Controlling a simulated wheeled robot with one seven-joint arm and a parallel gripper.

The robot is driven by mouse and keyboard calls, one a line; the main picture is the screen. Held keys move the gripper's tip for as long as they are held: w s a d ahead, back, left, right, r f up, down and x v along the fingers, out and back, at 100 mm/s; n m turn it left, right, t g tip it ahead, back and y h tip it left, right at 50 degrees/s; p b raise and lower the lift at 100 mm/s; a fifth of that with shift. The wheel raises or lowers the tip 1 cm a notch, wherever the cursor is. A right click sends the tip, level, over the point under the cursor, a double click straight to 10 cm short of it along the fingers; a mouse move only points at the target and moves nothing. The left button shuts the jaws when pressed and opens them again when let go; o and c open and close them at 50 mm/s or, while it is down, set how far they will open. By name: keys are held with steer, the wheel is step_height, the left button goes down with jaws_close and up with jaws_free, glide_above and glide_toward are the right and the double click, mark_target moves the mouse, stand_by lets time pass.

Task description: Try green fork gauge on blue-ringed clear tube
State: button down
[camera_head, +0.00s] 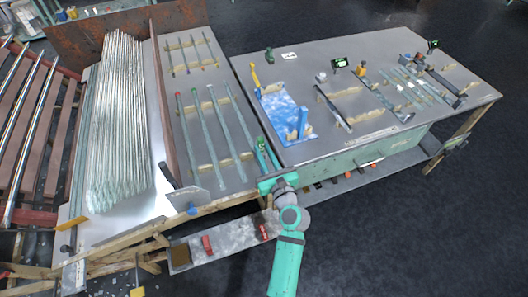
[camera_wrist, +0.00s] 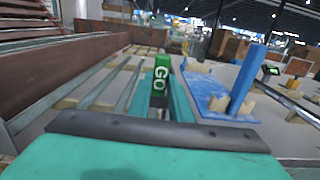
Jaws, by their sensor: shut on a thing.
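My gripper (camera_head: 264,155) is over the front right corner of the left table. In the wrist view its jaws (camera_wrist: 160,100) are shut on the green fork gauge (camera_wrist: 161,76), which is marked "GO" and stands upright between the fingers. Several long clear tubes (camera_head: 218,125) lie side by side on wooden supports on the left table, left of my gripper. Some also show left of the gauge in the wrist view (camera_wrist: 92,84). Their coloured ends are too small for me to tell surely which one has the blue ring. The gauge is apart from the tubes.
A large tube bundle (camera_head: 118,120) lies further left, behind a brown divider (camera_head: 170,110). On the right table are a blue plate (camera_head: 283,112) with an upright blue post (camera_head: 302,122), a small dark green object (camera_head: 269,55) and more tubing. The right table's back middle is mostly clear.

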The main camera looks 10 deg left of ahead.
mark_target(262, 141)
steer(key=shift+f, duration=1.6)
stand_by(1.6)
stand_by(1.2)
steer(key=shift+r, duration=3.5)
